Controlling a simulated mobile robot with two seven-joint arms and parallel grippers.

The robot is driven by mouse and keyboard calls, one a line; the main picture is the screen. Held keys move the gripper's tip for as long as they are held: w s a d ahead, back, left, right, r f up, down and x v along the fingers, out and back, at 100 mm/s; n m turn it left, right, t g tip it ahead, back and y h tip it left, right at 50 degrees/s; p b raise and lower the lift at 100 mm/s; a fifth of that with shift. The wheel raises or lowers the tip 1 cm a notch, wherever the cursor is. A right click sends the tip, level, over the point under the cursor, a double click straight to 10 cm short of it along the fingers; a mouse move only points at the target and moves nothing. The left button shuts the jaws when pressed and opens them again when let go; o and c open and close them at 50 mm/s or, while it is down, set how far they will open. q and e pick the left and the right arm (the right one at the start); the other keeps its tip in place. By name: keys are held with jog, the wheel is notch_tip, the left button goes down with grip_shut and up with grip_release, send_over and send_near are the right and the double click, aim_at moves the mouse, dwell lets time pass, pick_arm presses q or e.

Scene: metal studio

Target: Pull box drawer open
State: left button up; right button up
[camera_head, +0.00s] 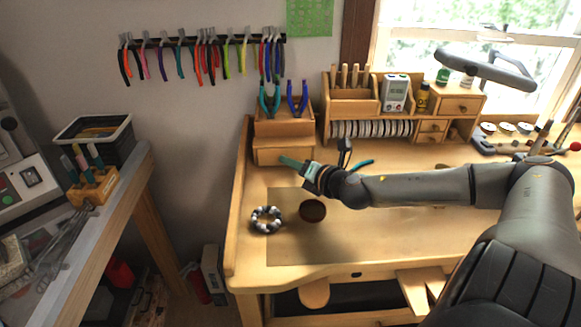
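A wooden box (268,128) stands at the back left of the workbench, with pliers on top. Its drawer front (268,156) is low on the side facing me and looks closed. My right gripper (288,161) reaches in from the right, with its teal fingertips in front of the drawer front. The fingers cover part of that front, and any handle there is hidden. I cannot tell whether they touch it or how far apart they are. My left gripper is not in view.
A wooden organizer (353,107) with small drawers (462,105) stands at the back. A beaded ring (266,220) and a dark round dish (312,210) lie on the workbench (370,240) below my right gripper. The bench's front middle is clear.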

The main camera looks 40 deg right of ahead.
jog(key=shift+w, duration=0.4)
grip_shut()
dwell(1.4)
